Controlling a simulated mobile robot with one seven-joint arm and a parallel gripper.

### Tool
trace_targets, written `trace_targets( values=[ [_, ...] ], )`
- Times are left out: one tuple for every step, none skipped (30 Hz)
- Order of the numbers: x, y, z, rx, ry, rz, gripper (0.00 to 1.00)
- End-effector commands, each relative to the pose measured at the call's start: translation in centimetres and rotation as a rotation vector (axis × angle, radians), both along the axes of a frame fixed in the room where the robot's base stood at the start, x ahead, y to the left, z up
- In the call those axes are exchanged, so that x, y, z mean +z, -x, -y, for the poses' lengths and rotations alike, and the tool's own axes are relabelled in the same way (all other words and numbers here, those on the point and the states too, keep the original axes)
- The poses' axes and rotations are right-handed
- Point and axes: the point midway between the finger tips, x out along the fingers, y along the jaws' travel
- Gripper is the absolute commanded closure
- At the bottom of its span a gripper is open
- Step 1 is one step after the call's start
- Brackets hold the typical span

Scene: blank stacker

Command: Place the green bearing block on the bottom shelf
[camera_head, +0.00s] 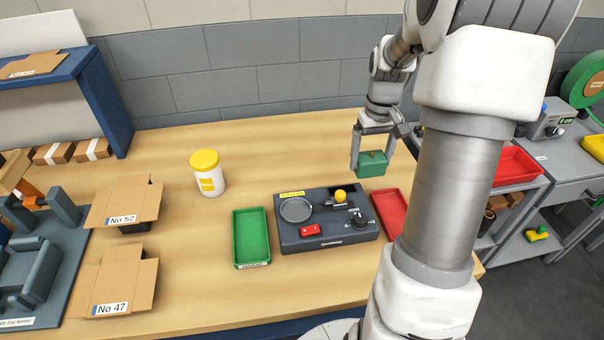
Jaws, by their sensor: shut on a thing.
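My gripper (372,155) is shut on a green bearing block (370,168), one finger on each side. It holds the block above the back right part of the wooden table, behind the red tray. On the right, a grey cart has a lower shelf (553,256) close to the floor, with a small green and yellow item (537,234) on it. My own arm hides the left part of that shelf. I cannot tell whether this is the bottom shelf meant.
On the table (240,150) stand a yellow-lidded jar (208,178), a green tray (252,238), a dark control box (325,240) and a red tray (389,208). Open cardboard boxes (130,205) and a blue shelf unit (105,100) are at left. A red bin (517,165) tops the cart.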

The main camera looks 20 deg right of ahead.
Motion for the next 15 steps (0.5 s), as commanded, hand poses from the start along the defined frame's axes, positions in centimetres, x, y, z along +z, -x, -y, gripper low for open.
trace_targets(
  values=[
    [0.1,0.0,0.0,0.0,0.001,0.002,1.0],
    [0.1,0.0,0.0,0.0,0.001,0.002,1.0],
    [0.1,-0.1,0.0,0.0,0.001,0.002,1.0],
    [0.0,-0.2,-0.1,0.001,0.001,0.002,1.0],
    [-0.1,-0.3,-0.3,0.002,0.0,0.001,1.0],
    [-0.4,-0.6,-0.6,0.002,0.0,0.001,1.0],
    [-0.7,-0.9,-0.9,0.003,-0.001,0.0,1.0],
    [-1.0,-1.2,-1.3,0.005,-0.001,0.0,1.0],
    [-1.4,-1.7,-1.8,0.005,-0.002,0.0,1.0],
    [-1.8,-2.2,-2.2,0.006,-0.002,-0.001,1.0],
    [-2.2,-2.7,-2.7,0.006,-0.001,0.0,1.0],
    [-2.7,-3.3,-3.3,0.006,-0.001,-0.001,1.0],
    [-3.1,-3.7,-3.8,0.006,-0.001,-0.002,1.0],
    [-3.5,-4.2,-4.3,0.006,-0.001,-0.001,1.0],
    [-4.0,-4.8,-4.9,0.006,-0.002,-0.001,1.0]
  ],
)
